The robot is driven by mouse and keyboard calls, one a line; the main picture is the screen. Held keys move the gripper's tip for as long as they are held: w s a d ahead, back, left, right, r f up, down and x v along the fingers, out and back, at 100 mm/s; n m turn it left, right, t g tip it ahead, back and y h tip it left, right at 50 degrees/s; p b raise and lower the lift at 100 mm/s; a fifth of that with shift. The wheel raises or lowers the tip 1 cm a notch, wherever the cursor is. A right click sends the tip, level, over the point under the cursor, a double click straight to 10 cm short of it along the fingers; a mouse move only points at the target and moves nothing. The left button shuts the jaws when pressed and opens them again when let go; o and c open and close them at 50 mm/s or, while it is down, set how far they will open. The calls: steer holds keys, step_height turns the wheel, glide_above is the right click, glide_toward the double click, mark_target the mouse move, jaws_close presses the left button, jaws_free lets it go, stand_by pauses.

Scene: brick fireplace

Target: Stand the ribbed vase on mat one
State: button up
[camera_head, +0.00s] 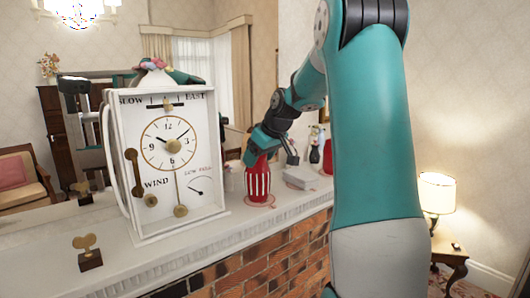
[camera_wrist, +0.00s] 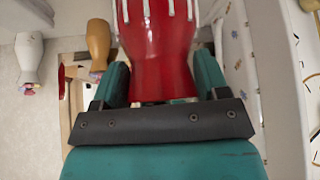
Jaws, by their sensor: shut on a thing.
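The ribbed vase (camera_head: 258,186) is red with white vertical ribs and looks upright, just right of the clock over the mantel shelf. My gripper (camera_head: 257,158) is shut on it near its upper part. In the wrist view the vase (camera_wrist: 157,40) sits between the fingers of my gripper (camera_wrist: 160,82). A thin red outline (camera_head: 268,204) shows at the vase's foot; I cannot tell whether it is a mat's edge, or whether the vase touches the shelf. No mat label is readable.
A large white clock (camera_head: 180,190) stands close left of the vase. A white box (camera_head: 300,177) lies to its right, with a dark vase (camera_head: 314,153) behind. A small key-like ornament (camera_head: 88,253) stands on the shelf (camera_head: 50,272) at left. The wrist view shows an orange vase (camera_wrist: 98,42).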

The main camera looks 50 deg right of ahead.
steer(key=shift+f, duration=0.1)
steer(key=o, duration=1.6)
steer(key=shift+c, duration=0.2)
steer(key=shift+r, duration=0.3)
steer(key=b+v, duration=0.1)
steer(key=v, duration=1.1)
steer(key=shift+b, duration=0.35)
steer(key=shift+f, duration=0.1)
